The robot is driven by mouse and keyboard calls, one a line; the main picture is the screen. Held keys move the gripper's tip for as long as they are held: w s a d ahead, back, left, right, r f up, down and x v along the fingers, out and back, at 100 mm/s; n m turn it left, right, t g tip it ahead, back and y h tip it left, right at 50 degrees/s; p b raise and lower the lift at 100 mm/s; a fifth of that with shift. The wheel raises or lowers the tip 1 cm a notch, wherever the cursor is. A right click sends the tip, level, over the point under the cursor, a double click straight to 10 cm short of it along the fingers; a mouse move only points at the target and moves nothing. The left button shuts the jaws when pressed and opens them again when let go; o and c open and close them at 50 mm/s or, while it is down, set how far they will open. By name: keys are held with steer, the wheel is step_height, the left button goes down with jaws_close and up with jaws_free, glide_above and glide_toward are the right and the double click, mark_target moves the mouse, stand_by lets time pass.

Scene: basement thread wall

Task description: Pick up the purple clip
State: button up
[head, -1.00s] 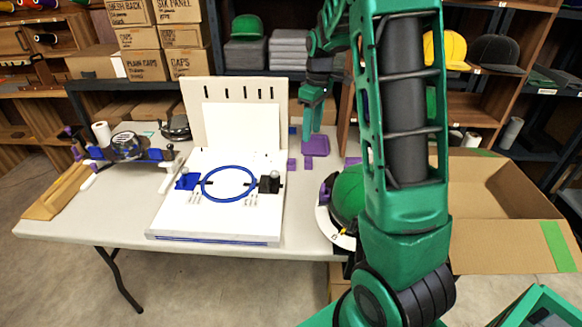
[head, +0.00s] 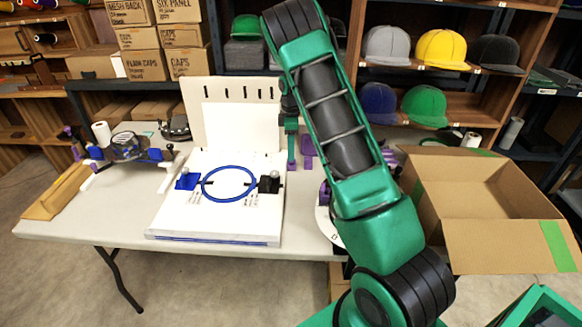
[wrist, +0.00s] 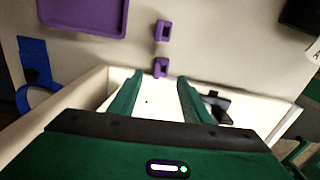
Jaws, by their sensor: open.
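Two small purple clips lie on the pale tabletop in the wrist view, one farther (wrist: 163,30) and one nearer (wrist: 160,67). I cannot tell which one the task means. My gripper (wrist: 158,80) is open and empty, its two green fingers apart. The nearer clip shows between and just beyond the fingertips; the height gap is unclear. In the head view my gripper (head: 291,166) is low behind the white board's right side and largely covers the clip area.
A purple tray (wrist: 82,15) lies left of the clips. The white board (head: 215,222) with a blue hoop (head: 229,198) and upright back panel (head: 240,125) stands close by. An open cardboard box (head: 490,190) is at right.

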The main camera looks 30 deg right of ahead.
mark_target(292, 165)
steer(key=shift+s+d+f, duration=0.1)
steer(key=shift+f, duration=1.35)
steer(key=shift+s+f, duration=0.1)
steer(key=shift+f, duration=1.3)
steer(key=shift+c, duration=0.6)
jaws_close()
